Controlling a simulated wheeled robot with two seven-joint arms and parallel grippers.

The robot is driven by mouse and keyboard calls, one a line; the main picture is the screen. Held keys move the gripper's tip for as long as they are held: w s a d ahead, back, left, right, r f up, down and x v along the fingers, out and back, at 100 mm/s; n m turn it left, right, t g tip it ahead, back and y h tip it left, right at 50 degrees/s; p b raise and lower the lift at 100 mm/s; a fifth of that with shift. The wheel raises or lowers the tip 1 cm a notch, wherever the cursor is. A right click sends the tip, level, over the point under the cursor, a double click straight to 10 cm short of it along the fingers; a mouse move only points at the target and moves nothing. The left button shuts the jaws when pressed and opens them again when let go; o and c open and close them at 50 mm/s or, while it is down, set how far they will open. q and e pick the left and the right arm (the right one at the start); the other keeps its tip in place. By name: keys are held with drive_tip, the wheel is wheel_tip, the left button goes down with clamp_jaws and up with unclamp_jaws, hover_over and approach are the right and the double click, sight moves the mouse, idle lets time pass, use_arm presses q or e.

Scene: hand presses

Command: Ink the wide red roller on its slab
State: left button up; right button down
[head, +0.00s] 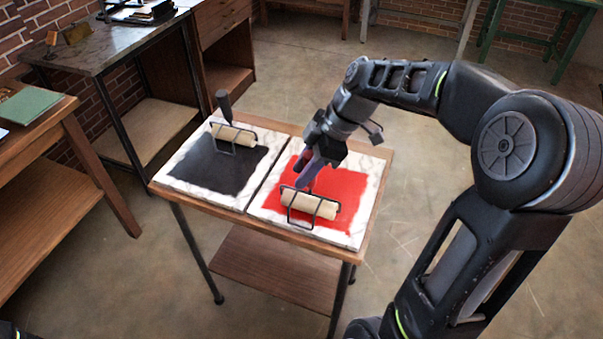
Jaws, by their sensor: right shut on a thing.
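The wide roller (310,203) is a cream cylinder in a dark wire frame. It lies over the front part of the red ink patch (345,185) on the right white marble slab (372,172). I cannot tell whether it touches the ink, and its visible surface looks pale. My right gripper (308,176) comes down from behind and above and is shut on the roller's handle, which is mostly hidden by the fingers. My left gripper is out of view.
A second cream roller (233,134) with a dark upright handle rests at the back of the left slab's black ink patch (215,165). Both slabs sit on a small wooden table (352,256). A wooden bench (60,112) with a green book (28,105) stands left. Open floor lies right.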

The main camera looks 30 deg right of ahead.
drive_tip(key=shift+w+d+f, duration=0.1)
drive_tip(key=shift+w+d, duration=0.6)
drive_tip(key=shift+d, duration=0.4)
drive_tip(key=w+d, duration=0.2)
drive_tip(key=d, duration=0.1)
drive_tip(key=shift+w, duration=0.1)
drive_tip(key=shift+w+d+r, duration=0.1)
drive_tip(key=shift+w+d, duration=0.45)
drive_tip(key=shift+d, duration=0.2)
drive_tip(key=shift+w+d+r, duration=0.1)
drive_tip(key=shift+w+d, duration=0.4)
drive_tip(key=shift+d, duration=0.25)
